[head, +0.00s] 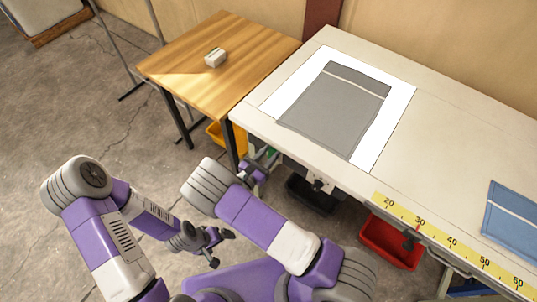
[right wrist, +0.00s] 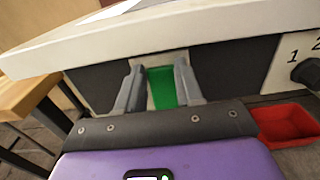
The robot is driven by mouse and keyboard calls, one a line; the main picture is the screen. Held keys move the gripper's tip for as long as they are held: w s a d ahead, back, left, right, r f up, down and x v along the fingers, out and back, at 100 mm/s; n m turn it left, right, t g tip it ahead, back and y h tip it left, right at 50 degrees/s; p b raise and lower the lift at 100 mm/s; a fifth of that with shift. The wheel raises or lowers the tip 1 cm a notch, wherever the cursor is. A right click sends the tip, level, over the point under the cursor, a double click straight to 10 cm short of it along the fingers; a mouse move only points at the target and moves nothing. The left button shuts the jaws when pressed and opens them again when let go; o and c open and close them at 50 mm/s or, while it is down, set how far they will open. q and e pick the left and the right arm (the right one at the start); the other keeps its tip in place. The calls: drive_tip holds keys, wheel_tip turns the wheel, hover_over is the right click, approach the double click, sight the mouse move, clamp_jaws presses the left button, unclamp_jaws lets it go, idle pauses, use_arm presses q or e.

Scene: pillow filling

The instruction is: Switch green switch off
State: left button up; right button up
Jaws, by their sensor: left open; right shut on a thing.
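The green switch (right wrist: 162,88) shows in the right wrist view, on the dark front panel under the white table's edge. My right gripper (right wrist: 160,68) has one finger on each side of it and is shut on it. In the head view this gripper (head: 262,165) is at the near left corner of the white table, and only a sliver of green (head: 270,152) shows there. My left gripper (head: 221,248) is open and empty, low over the floor, away from the table.
The white table (head: 440,130) carries a grey cover (head: 330,110) on a white sheet (head: 385,130) and a blue cover (head: 515,220). A red bin (head: 390,243) and black bin (head: 312,196) are below. A wooden table (head: 250,50) holds a small pale box (head: 215,57).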

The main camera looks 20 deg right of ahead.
drive_tip(key=h+b, duration=0.1)
drive_tip(key=f+t+b, duration=0.1)
drive_tip(key=b, duration=0.1)
drive_tip(key=t+h+b, duration=0.1)
drive_tip(key=b, duration=0.1)
drive_tip(key=shift+s+a+f+h, duration=0.2)
drive_tip(key=shift+a+f+h, duration=0.05)
drive_tip(key=shift+a+h, duration=0.05)
drive_tip(key=shift+s+t+h+b, duration=0.1)
drive_tip(key=shift+t+h+b, duration=0.4)
drive_tip(key=shift+b, duration=0.1)
drive_tip(key=shift+r, duration=0.1)
drive_tip(key=o, duration=1)
drive_tip(key=shift+o, duration=0.2)
